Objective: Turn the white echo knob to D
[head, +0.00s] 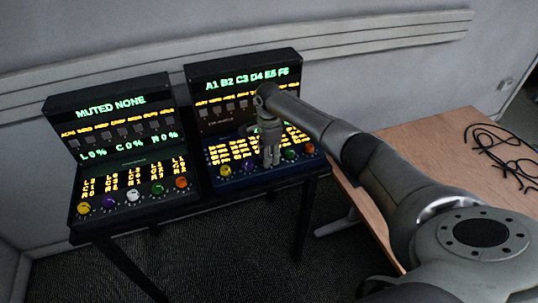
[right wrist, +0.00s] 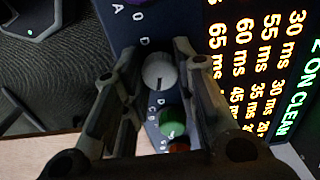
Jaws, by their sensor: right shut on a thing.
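The white knob (right wrist: 158,70) is on the front panel of the right console (head: 243,82). In the right wrist view it sits between the two fingers of my right gripper (right wrist: 155,60), which is shut on it. A dark pointer line on the knob points toward the bottom of that picture. Small letters, including a D, stand beside the knobs, but I cannot tell which letter the line meets. In the head view my right gripper (head: 270,158) comes down on the panel and hides this knob. My left gripper is not in view.
A purple knob (head: 249,168) and a green knob (head: 290,155) flank the gripper closely. The left console (head: 108,101) has its own knobs, including a white one (head: 133,195). Black cables (head: 500,155) lie on the wooden table (head: 440,160) at right.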

